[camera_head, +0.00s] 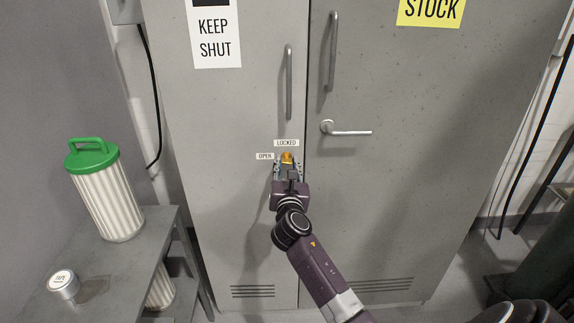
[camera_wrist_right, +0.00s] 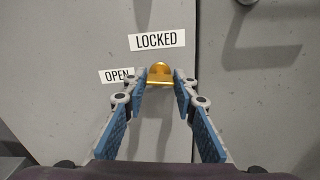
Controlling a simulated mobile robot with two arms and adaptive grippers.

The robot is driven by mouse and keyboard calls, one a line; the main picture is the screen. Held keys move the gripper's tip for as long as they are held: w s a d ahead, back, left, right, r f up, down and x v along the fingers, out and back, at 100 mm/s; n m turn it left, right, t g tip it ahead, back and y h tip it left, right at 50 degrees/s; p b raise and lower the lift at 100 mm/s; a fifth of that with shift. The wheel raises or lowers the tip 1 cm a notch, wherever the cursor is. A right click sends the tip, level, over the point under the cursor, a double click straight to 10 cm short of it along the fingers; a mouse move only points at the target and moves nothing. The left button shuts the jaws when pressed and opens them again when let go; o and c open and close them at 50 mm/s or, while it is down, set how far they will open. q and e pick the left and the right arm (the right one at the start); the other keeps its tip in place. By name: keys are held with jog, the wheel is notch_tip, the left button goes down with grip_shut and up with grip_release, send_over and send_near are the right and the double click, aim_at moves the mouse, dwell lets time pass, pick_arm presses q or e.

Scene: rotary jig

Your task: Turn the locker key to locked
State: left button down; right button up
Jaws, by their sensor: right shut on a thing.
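The locker key (camera_head: 287,157) is a small brass-yellow key on the left door of the grey locker (camera_head: 230,120), low and near the seam between the doors. It also shows in the right wrist view (camera_wrist_right: 159,72), standing between the fingertips. A LOCKED label (camera_head: 286,143) sits above the key, and an OPEN label (camera_head: 265,156) sits to its left. My right gripper (camera_head: 288,168) reaches up to the door from below and is shut on the key; its blue-padded fingers (camera_wrist_right: 160,82) lie on either side of it. My left gripper is not in view.
A door lever (camera_head: 348,132) sticks out from the right door. Vertical handles (camera_head: 289,82) stand above the key. At left, a grey shelf stand (camera_head: 110,262) holds a green-lidded filter (camera_head: 108,195) and a TAPE tin (camera_head: 63,284).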

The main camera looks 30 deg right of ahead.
jog(key=shift+f+m+b, duration=0.1)
jog(key=shift+m+b, duration=1.4)
jog(key=shift+m, duration=6.8)
jog(key=o, duration=1.1)
jog(key=v, duration=1.2)
jog(key=shift+s, duration=0.1)
